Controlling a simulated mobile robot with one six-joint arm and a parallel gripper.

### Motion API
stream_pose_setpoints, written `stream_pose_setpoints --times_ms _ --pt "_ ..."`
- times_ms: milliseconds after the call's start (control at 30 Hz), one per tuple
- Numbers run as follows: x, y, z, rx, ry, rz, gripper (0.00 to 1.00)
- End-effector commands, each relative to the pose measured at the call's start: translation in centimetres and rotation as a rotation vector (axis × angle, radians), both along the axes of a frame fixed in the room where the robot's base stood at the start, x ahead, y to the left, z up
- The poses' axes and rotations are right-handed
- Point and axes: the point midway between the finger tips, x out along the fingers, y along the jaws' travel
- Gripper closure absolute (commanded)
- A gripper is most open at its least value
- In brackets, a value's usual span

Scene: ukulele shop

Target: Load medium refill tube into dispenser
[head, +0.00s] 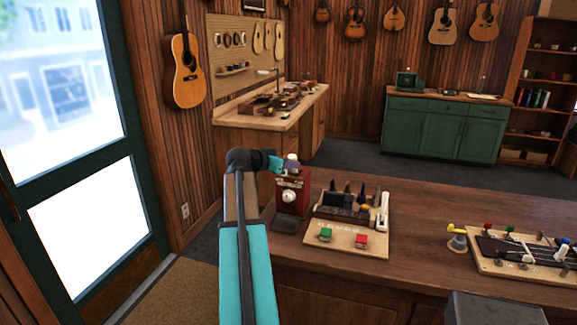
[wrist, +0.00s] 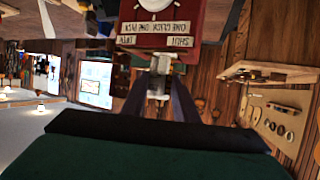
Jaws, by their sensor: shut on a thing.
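The red dispenser (head: 291,196) stands upright on the wooden counter, with a round white dial on its front. It also shows upside down at the top of the wrist view (wrist: 190,18), with labels including "ONE CLICK ONE PICK". My gripper (head: 279,163) is at the dispenser's top. In the wrist view its fingers (wrist: 160,88) are shut on a small pale piece (wrist: 160,65) at the dispenser's upper end. I cannot tell whether this piece is a cap or the top of a tube. I cannot clearly pick out the medium refill tube.
A ukulele neck jig (head: 520,255) lies farther right. The counter between is mostly clear.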

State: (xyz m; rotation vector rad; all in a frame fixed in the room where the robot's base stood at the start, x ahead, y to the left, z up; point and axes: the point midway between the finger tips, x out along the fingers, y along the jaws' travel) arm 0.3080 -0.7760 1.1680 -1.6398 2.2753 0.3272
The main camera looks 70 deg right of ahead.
Motion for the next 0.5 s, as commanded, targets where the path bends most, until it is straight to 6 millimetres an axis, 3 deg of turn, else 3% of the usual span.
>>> stream_pose_setpoints --times_ms 500 --pt "0.0 0.01 0.74 0.0 0.0 0.0 1.0"
